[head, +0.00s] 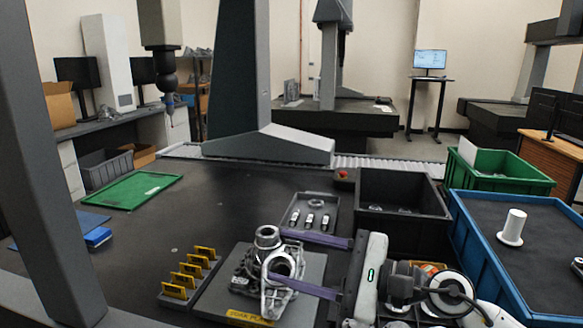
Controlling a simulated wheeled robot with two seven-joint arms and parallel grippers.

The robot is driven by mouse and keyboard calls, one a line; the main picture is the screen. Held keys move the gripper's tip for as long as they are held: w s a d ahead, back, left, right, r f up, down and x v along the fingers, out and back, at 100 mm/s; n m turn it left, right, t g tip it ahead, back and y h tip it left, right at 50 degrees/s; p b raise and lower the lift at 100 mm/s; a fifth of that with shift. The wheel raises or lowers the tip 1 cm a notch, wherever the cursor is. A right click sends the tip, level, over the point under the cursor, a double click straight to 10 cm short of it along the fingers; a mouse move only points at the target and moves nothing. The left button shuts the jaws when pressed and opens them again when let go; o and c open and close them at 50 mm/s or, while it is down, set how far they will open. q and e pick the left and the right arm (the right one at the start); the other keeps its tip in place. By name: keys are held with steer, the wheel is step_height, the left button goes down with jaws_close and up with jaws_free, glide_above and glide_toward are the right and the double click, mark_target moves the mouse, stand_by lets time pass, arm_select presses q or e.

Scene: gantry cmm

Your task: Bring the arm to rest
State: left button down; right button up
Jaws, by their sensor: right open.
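My right gripper (277,255) comes in from the lower right with its two purple fingers spread apart. The fingers point left over a grey metal casting (247,275), with one fingertip towards its back and the other across its front. I cannot tell whether either finger touches it. The casting sits on a grey plate (213,303) with a yellow label at the front of the dark table (150,235). My right arm (425,285) is stretched out at the lower right. My left gripper is not in view.
A rack of yellow clips (190,275) stands left of the plate. Behind it are a small parts tray (310,203) and a black bin (402,222). A blue-rimmed tray (490,262) holds a white spool (511,228) at right. A gantry column (238,75) and probe head (168,85) stand over the table.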

steer(key=d+r+m+t+h, duration=0.2)
steer(key=d+m+t+h, duration=0.3)
steer(key=m, duration=0.7)
steer(key=d+r+m+t, duration=0.1)
steer(key=d+m+t, duration=0.2)
steer(key=m+t, duration=0.65)
steer(key=s+d+f+m+g+h, duration=0.25)
steer(key=d+f+m+h, duration=0.4)
steer(key=m, duration=0.35)
steer(key=s+d+f+m+g+h, duration=0.1)
steer(key=d+f+m+g+h, duration=0.2)
steer(key=d+f+m+h, duration=0.55)
steer(key=s+f+m+g+y, duration=0.3)
steer(key=s+f+m+g, duration=0.3)
steer(key=s+f+m, duration=0.45)
steer(key=s+a+f+m+g+y, duration=0.1)
steer(key=s+f+m+g, duration=0.25)
steer(key=s, duration=0.45)
steer(key=s+f+m+g, duration=0.2)
steer(key=s+f+g, duration=0.15)
steer(key=s, duration=0.45)
steer(key=w+a+f+t+y, duration=0.1)
steer(key=w+a+f+t, duration=0.1)
steer(key=f, duration=0.3)
steer(key=w+a+f+t+y, duration=0.1)
steer(key=w+a+f+t, duration=0.2)
steer(key=a+f, duration=0.1)
steer(key=shift+a+f+n+y, duration=0.3)
steer(key=shift+a+f, duration=0.05)
steer(key=shift+f, duration=0.55)
